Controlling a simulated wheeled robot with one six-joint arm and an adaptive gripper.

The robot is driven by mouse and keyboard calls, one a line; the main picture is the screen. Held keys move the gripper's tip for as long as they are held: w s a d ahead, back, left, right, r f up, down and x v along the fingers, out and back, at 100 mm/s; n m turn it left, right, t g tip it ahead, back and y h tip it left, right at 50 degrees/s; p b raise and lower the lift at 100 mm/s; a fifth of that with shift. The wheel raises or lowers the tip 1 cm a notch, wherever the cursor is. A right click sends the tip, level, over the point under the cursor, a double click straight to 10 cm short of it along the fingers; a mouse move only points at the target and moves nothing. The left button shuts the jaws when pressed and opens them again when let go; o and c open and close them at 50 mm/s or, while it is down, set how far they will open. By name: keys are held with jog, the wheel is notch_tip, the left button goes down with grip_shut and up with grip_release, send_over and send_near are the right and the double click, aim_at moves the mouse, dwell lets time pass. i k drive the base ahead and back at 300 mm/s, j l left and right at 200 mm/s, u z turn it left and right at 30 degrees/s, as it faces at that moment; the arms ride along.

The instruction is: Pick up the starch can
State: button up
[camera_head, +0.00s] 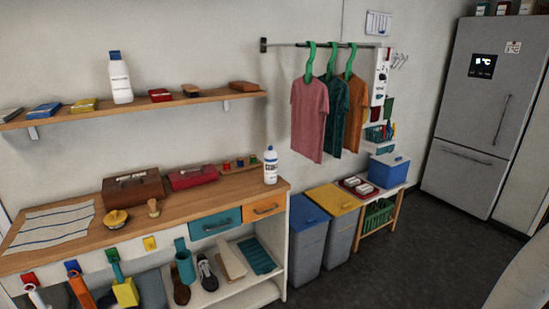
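No thing in view is clearly readable as a starch can. Two white containers with blue caps could be it, but their labels are too small to read. One white container (271,167) stands upright at the right end of the wooden counter. The other, a larger white bottle (121,84), stands upright on the wall shelf. My gripper is not in view, so its place relative to either container cannot be told.
The wooden counter (222,195) also bears a brown box (133,189), a red box (192,177) and a striped cloth (50,222). Blue (307,240) and yellow-lidded (340,228) bins stand right of it. Dark floor (420,245) is clear before the fridge (480,110).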

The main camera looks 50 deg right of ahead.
aim_at(270, 157)
jog(key=i+l+z, duration=0.1)
jog(key=l+z, duration=0.15)
jog(key=z, duration=0.2)
jog(key=i+l+z, duration=0.2)
jog(key=z, duration=0.25)
jog(key=k+j+z, duration=0.25)
jog(key=k, duration=0.3)
jog(key=i+j, duration=0.1)
jog(key=i, duration=0.3)
jog(key=i+l+u, duration=0.25)
jog(key=i+l, duration=0.4)
jog(key=l+u, duration=0.25)
jog(key=l, duration=2)
